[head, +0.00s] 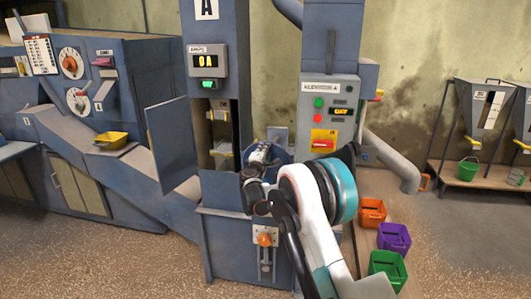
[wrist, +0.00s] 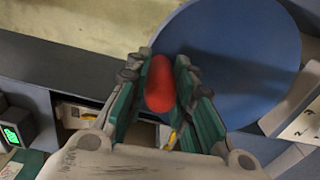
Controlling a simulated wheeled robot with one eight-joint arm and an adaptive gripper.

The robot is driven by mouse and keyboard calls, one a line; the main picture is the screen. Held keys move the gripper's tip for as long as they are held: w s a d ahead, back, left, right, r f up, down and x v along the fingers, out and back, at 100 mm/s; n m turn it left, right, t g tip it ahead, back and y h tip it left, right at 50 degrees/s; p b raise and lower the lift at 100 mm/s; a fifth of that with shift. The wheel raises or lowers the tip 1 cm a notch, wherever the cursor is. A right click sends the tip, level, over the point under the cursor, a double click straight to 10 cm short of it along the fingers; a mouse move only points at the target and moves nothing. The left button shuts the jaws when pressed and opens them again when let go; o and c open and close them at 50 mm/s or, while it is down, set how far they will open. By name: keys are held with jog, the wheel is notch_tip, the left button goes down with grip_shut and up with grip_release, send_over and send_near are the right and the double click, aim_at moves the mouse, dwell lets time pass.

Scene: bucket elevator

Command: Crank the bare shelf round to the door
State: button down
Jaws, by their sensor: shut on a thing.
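My gripper (wrist: 160,72) is shut on a red crank handle (wrist: 160,90), with a green-padded finger on each side of it. The handle stands in front of a round blue wheel (wrist: 230,55). In the head view my gripper (head: 261,156) is beside the blue elevator tower (head: 213,40), and the handle is hidden there. The tower's door (head: 172,147) stands open to the left. Shelves with pale and yellow parts (head: 220,153) show in the doorway; I cannot tell whether any is bare. An amber display (head: 206,62) and a green display (head: 207,85) are lit above.
A grey control panel (head: 329,110) with buttons is behind my arm. An orange lever (head: 265,239) is on the tower's lower front. Orange (head: 372,213), purple (head: 394,238) and green (head: 388,268) bins stand on the floor at right. A yellow scoop (head: 111,140) rests on the left machine.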

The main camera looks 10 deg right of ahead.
jog(key=c, duration=1.4)
grip_release()
jog(key=shift+a, duration=0.5)
jog(key=shift+o, duration=0.3)
jog(key=shift+a, duration=0.15)
jog(key=shift+d, duration=0.25)
jog(key=v, duration=1.2)
